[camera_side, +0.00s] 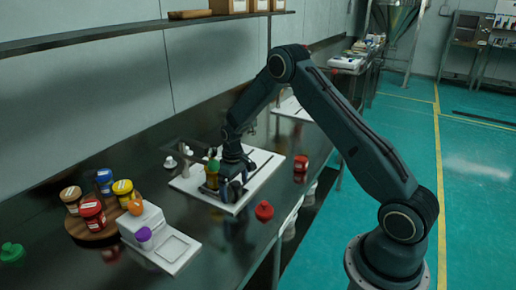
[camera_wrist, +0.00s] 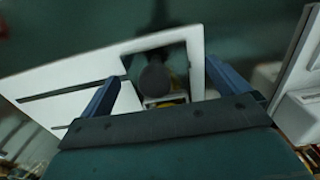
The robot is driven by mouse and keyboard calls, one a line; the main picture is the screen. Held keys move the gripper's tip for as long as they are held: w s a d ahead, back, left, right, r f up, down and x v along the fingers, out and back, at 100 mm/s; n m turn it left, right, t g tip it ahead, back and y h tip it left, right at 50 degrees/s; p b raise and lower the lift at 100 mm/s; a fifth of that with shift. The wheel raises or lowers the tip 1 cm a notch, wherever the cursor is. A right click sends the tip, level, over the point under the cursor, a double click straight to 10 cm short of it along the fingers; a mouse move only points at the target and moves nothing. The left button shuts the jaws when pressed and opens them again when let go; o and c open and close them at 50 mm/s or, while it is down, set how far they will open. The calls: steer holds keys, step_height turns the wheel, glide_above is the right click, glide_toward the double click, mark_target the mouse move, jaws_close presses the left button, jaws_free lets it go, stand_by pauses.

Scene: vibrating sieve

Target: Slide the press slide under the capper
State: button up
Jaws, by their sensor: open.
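A white base plate (camera_side: 255,178) with dark slots lies on the dark bench; it also shows in the wrist view (camera_wrist: 75,80). A grey capper frame (camera_side: 184,152) stands on its left part. A yellow bottle with a green top (camera_side: 212,169) stands beside my gripper (camera_side: 226,193), which is low over the plate. In the wrist view my gripper (camera_wrist: 168,90) has its two blue fingers wide apart. A dark round knob (camera_wrist: 154,80) lies between them, with something yellow partly hidden behind it. I cannot tell whether this knob belongs to the press slide. The slide is not clearly visible.
A round wooden board (camera_side: 93,232) with several colored jars and a white stand (camera_side: 150,232) are at the left. A red cap (camera_side: 264,210) lies at the bench's front edge. A red jar (camera_side: 300,163) is right of the plate. A shelf (camera_side: 110,38) runs above.

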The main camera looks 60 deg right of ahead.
steer(key=shift+r, duration=2.85)
steer(key=shift+a+r, duration=0.15)
steer(key=shift+r, duration=1.15)
steer(key=shift+c, duration=0.6)
steer(key=shift+w+r, duration=0.15)
steer(key=shift+r, duration=0.4)
steer(key=shift+o, duration=0.6)
step_height(320, 180, up, 8)
steer(key=a+m+t, duration=0.1)
steer(key=t, duration=0.1)
steer(key=shift+r+m+h, duration=0.25)
steer(key=shift+m+h, duration=0.05)
steer(key=shift+m, duration=0.1)
steer(key=s+a+r+t, duration=0.1)
steer(key=s+a+r, duration=0.5)
steer(key=s+r, duration=0.35)
steer(key=s+a+r+n+t, duration=0.1)
steer(key=s+a+r, duration=0.1)
steer(key=s, duration=0.9)
steer(key=s+a+r+t, duration=0.1)
steer(key=s+a, duration=0.4)
steer(key=s, duration=0.6)
steer(key=shift+r+n+t, duration=0.3)
steer(key=shift+r+n, duration=0.1)
steer(key=shift+r, duration=0.05)
